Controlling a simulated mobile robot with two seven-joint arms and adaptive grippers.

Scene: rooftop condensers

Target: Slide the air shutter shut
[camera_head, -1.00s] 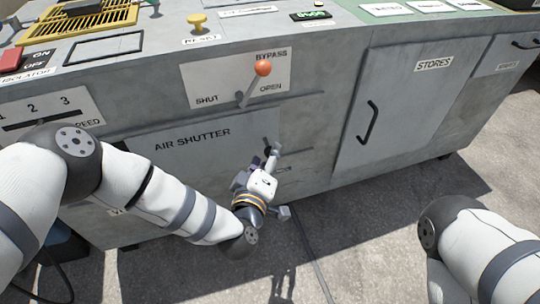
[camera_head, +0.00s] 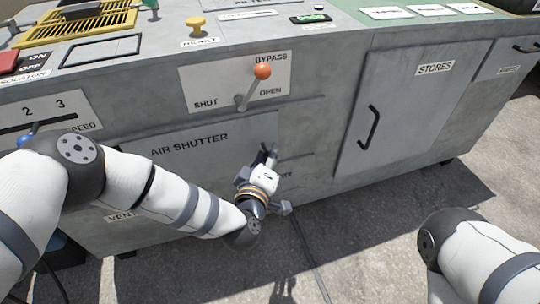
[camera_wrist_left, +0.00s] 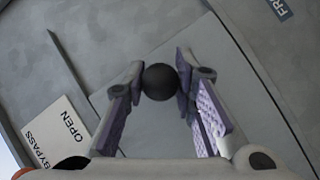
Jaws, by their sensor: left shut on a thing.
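The air shutter (camera_head: 215,148) is a grey sliding panel on the front of the cabinet, with "AIR SHUTTER" lettered on it. Its round black knob (camera_wrist_left: 160,82) shows in the left wrist view, between the two finger pads. My left gripper (camera_head: 269,153) is shut on this knob near the panel's right end. The left gripper's fingers (camera_wrist_left: 162,88) touch the knob from both sides. My own arm hides the lower left part of the panel. My right gripper is out of view; only part of that arm shows at the lower right.
Above the shutter, an orange-knobbed lever (camera_head: 262,72) stands on a plate marked SHUT, BYPASS and OPEN. A STORES door (camera_head: 400,110) with a black handle (camera_head: 370,128) is to the right. A blue-knobbed speed lever (camera_head: 25,138) is at the left. The floor in front is clear.

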